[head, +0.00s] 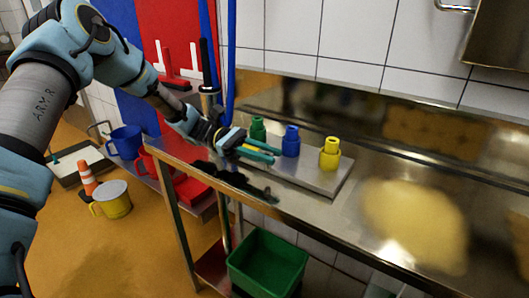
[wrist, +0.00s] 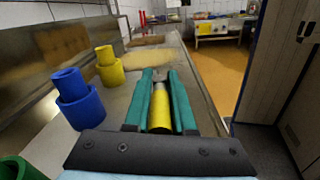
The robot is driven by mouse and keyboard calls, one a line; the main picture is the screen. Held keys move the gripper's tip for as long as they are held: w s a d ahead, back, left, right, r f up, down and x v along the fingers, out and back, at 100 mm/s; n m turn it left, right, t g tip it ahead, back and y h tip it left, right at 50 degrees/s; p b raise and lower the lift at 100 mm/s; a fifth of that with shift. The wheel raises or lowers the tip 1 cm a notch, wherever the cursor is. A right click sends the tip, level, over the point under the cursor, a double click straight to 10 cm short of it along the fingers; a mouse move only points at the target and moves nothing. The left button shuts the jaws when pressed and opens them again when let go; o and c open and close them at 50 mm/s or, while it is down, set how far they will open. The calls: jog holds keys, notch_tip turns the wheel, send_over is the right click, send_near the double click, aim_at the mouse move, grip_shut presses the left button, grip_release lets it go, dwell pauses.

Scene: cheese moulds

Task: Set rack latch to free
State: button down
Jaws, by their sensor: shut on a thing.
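My gripper (head: 272,155) has teal fingers and reaches in over the front edge of the steel bench, beside the moulds. In the wrist view my gripper (wrist: 160,76) is shut on a yellow cylindrical piece (wrist: 159,112), which lies lengthwise between the fingers. A small grey metal part shows at the fingertips. I cannot tell whether the yellow piece is the rack latch's handle; no marking for free or locked is readable. A green mould (head: 258,129), a blue mould (head: 291,141) and a yellow mould (head: 330,154) stand upright on a grey plate (head: 318,181), apart from the fingers.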

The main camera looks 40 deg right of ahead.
jog(key=shift+w+m+y, duration=0.1)
jog(key=shift+m+y, duration=0.2)
jog(key=shift+y, duration=0.1)
jog(key=c, duration=0.8)
grip_release()
jog(key=shift+o, duration=0.2)
jog(key=b+v, duration=0.2)
jog(key=v, duration=0.9)
jog(key=shift+b, duration=0.3)
